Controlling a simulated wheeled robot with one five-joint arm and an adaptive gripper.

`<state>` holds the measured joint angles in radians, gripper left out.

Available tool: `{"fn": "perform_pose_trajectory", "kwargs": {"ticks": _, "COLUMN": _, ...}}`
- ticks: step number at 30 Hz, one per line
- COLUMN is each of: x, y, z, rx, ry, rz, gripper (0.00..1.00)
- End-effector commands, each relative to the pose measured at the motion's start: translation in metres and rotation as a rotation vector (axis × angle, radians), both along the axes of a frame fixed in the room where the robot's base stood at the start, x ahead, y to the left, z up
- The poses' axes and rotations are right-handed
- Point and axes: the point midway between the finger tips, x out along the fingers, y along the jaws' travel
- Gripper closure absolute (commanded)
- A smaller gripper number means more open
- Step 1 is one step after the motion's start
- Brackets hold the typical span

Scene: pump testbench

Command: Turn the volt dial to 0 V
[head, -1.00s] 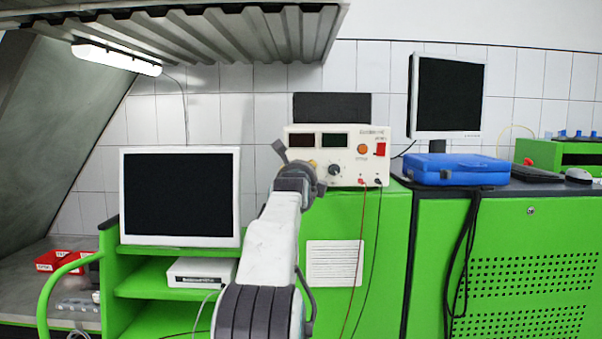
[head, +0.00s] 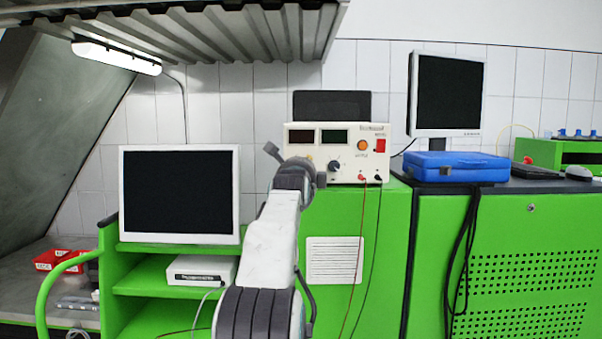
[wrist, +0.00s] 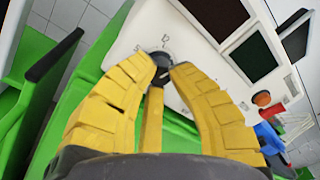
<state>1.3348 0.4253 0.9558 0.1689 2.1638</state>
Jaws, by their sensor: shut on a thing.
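The power supply (head: 345,136) is a cream box with two dark displays and dials below them. In the wrist view, a dark dial (wrist: 160,58) with a printed scale around it sits between the yellow fingertips of my gripper (wrist: 162,70). The fingers are closed in on the dial from both sides and hide most of it. In the head view my gripper is mostly hidden behind my wrist, at the lower left of the panel. A second dark dial (head: 334,165) shows clear of my gripper, to its right. I cannot read the gripped dial's pointer or the displays.
An orange knob (head: 362,145) and a red switch (head: 381,146) are on the panel's right. Red and black leads hang from its lower right. A white monitor (head: 180,196) stands left, and a blue case (head: 455,167) lies right on the green cabinet (head: 480,215).

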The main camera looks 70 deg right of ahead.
Motion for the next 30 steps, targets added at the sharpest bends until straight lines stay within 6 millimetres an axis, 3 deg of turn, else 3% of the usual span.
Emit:
{"fn": "perform_pose_trajectory", "kwargs": {"ticks": 15, "x": 0.0014, "y": 0.0009, "z": 0.0025, "rx": -0.121, "ry": 0.331, "rz": -0.012, "gripper": 1.00}}
{"fn": "perform_pose_trajectory", "kwargs": {"ticks": 30, "x": 0.0024, "y": 0.0015, "z": 0.0038, "rx": -0.152, "ry": 0.419, "rz": -0.017, "gripper": 1.00}}
